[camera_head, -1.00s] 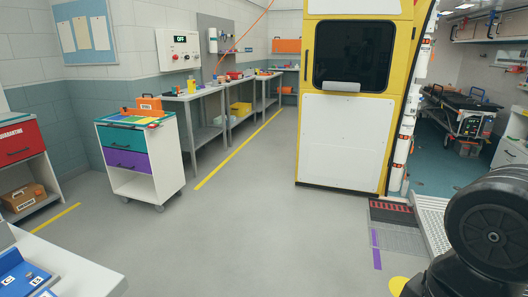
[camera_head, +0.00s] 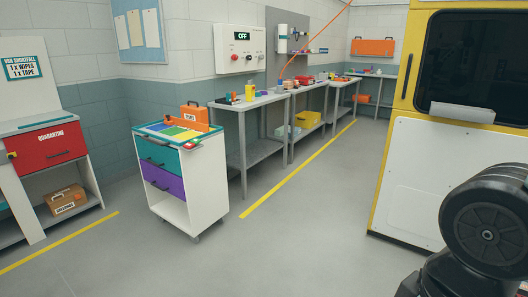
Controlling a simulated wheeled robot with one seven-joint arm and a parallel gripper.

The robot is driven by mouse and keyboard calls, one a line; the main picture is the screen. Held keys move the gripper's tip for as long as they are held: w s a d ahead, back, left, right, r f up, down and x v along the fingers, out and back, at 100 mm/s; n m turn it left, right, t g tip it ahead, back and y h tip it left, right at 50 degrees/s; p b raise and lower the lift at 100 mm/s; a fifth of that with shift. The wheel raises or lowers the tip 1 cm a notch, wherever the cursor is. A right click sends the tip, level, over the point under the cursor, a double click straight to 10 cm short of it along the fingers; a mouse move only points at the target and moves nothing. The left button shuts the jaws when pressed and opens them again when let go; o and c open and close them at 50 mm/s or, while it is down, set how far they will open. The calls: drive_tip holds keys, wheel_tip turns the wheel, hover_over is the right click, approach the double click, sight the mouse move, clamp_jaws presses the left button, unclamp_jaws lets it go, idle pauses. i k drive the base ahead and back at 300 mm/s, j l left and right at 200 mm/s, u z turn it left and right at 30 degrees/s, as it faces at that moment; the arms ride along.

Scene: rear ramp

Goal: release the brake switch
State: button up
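No switch is clearly marked as a brake in this view. A white wheeled cart (camera_head: 209,193) with a teal and a purple drawer stands left of centre. A white wall panel (camera_head: 240,50) behind the cart has a display reading OFF, a red button and small knobs. My gripper is not in view; only a black part of my arm shows at the lower right.
An orange case (camera_head: 195,113) stands on the cart. Grey workbenches (camera_head: 262,153) run along the wall behind it. A yellow and white vehicle (camera_head: 410,178) stands at the right. A red quarantine drawer (camera_head: 47,145) is at the left. The floor (camera_head: 290,255) in front is clear.

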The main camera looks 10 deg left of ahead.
sight(190, 144)
drive_tip(key=i+j+u, duration=0.1)
drive_tip(key=i+u, duration=0.65)
drive_tip(key=i, duration=0.2)
drive_tip(key=i+l+u, duration=0.35)
drive_tip(key=i+j, duration=0.15)
drive_tip(key=i, duration=0.3)
drive_tip(key=i+j+z, duration=0.15)
drive_tip(key=i, duration=0.3)
drive_tip(key=i+j, duration=0.2)
drive_tip(key=i, duration=0.25)
